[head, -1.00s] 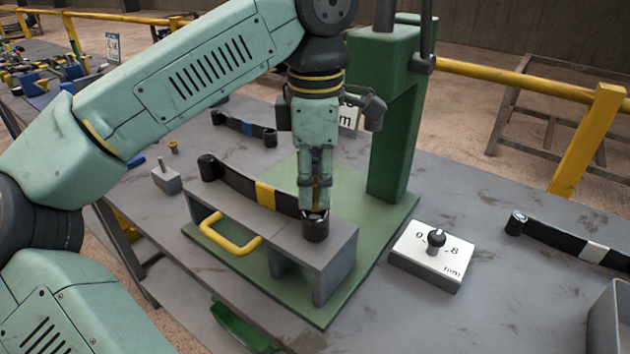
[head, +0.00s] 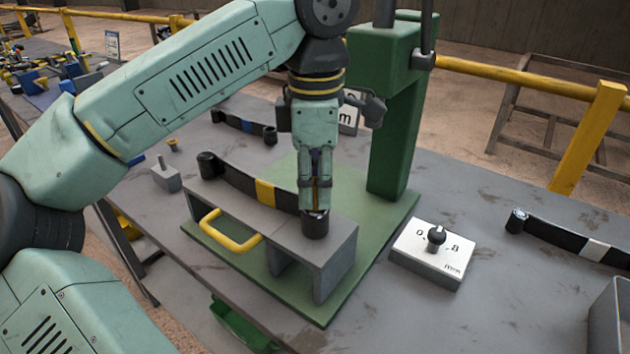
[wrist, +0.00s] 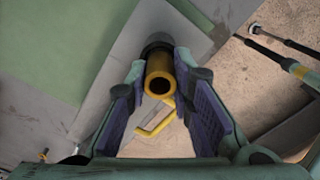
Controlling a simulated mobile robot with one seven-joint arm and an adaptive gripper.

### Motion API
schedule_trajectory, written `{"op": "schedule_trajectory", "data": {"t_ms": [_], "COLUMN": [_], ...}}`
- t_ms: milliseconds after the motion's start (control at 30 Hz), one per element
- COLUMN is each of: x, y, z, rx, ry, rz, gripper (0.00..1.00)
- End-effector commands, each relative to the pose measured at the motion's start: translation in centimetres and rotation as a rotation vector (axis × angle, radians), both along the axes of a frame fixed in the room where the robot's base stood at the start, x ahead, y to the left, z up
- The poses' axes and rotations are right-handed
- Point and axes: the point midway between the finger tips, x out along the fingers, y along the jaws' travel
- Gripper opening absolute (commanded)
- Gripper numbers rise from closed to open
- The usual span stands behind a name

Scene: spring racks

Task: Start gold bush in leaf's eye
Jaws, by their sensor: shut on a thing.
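A dark leaf spring with a yellow band (head: 265,192) lies on a grey stand (head: 340,245). Its right eye (head: 315,226) is a black upright cylinder. My gripper (head: 315,207) points straight down at this eye. Its fingers are shut on the gold bush (wrist: 160,85), a hollow yellow tube between the pads in the wrist view. The eye's dark rim (wrist: 157,46) shows just behind the bush's far end. The bush appears roughly in line with the eye, at its mouth. The fingers hide whether its tip is inside.
A green press (head: 395,130) stands just behind my gripper on a green base. A white 0.8 mm block (head: 435,250) and another leaf with a white band (head: 575,238) lie to the right. A yellow handle (head: 230,235) fronts the stand.

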Motion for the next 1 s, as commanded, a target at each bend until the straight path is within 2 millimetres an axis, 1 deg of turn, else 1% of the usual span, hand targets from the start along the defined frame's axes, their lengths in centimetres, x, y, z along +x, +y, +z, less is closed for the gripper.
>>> {"op": "schedule_trajectory", "data": {"t_ms": [500, 533, 867, 1000], "x": [0.0, 0.0, 0.0, 0.0], "y": [0.0, 0.0, 0.0, 0.0], "z": [-1.2, -1.2, -1.2, -1.2], "rx": [0.000, 0.000, 0.000, 0.000], "ry": [0.000, 0.000, 0.000, 0.000], "rz": [0.000, 0.000, 0.000, 0.000], "gripper": [0.01, 0.22, 0.44, 0.45]}}
